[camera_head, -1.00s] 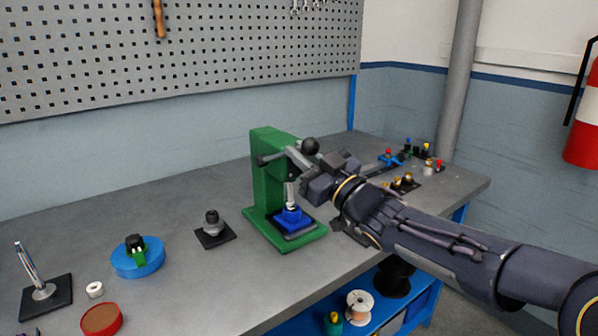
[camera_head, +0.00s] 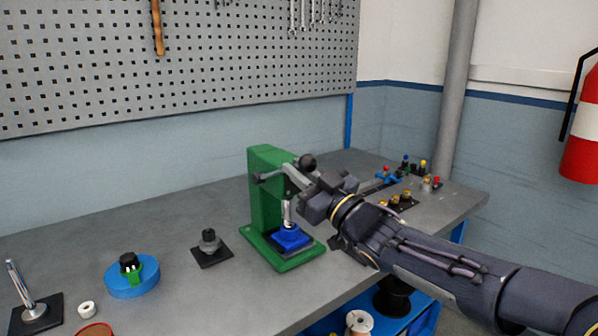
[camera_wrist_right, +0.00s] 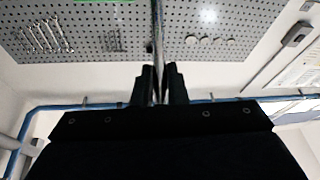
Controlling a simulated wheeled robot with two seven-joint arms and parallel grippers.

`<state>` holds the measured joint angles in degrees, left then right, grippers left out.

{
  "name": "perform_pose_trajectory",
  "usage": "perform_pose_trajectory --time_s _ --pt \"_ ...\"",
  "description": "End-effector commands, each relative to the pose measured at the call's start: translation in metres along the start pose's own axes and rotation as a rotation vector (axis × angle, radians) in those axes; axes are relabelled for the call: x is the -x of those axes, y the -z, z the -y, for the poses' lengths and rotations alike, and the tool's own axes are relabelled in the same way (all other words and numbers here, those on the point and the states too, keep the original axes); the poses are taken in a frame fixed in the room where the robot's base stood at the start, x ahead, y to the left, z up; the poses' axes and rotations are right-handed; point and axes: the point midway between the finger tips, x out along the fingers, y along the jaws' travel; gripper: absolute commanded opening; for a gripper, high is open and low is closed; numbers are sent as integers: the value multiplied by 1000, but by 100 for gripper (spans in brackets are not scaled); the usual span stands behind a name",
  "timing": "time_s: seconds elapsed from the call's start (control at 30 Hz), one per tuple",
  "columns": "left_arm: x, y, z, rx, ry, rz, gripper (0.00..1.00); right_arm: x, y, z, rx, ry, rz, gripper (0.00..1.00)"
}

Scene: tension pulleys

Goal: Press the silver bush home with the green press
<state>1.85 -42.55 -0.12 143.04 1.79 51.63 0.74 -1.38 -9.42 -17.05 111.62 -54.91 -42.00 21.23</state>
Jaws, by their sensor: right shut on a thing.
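The green press (camera_head: 266,190) stands upright on the bench, with its base plate toward the front. Its lever ends in a black ball knob (camera_head: 307,161). A blue block (camera_head: 290,238) sits on the press base under the silver ram (camera_head: 288,212). The ram's lower end is at or just above the block; I cannot tell the silver bush apart from it. My right gripper (camera_head: 308,196) is at the lever, to the right of the ram. In the right wrist view, its fingers (camera_wrist_right: 161,85) are shut on the thin silver lever. My left gripper is not in view.
Left of the press are a black-based grey part (camera_head: 210,243), a blue disc with a green and black part (camera_head: 131,278), a white ring (camera_head: 86,309) and a rod stand (camera_head: 24,292). Small coloured parts (camera_head: 405,178) lie at the back right. A fire extinguisher (camera_head: 583,120) hangs at right.

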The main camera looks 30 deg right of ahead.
Motion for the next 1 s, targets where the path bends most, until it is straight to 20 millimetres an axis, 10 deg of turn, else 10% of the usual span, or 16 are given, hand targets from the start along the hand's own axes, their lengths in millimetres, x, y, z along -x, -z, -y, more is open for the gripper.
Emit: perform_pose_trajectory --time_s 0.27,0.43,1.0 --pt "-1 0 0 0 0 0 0 1 -9 4 1 7 22 0" --pt "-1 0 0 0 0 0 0 1 -8 4 0 7 18 34" --pt "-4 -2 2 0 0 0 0 40 -4 2 -1 1 9 34"
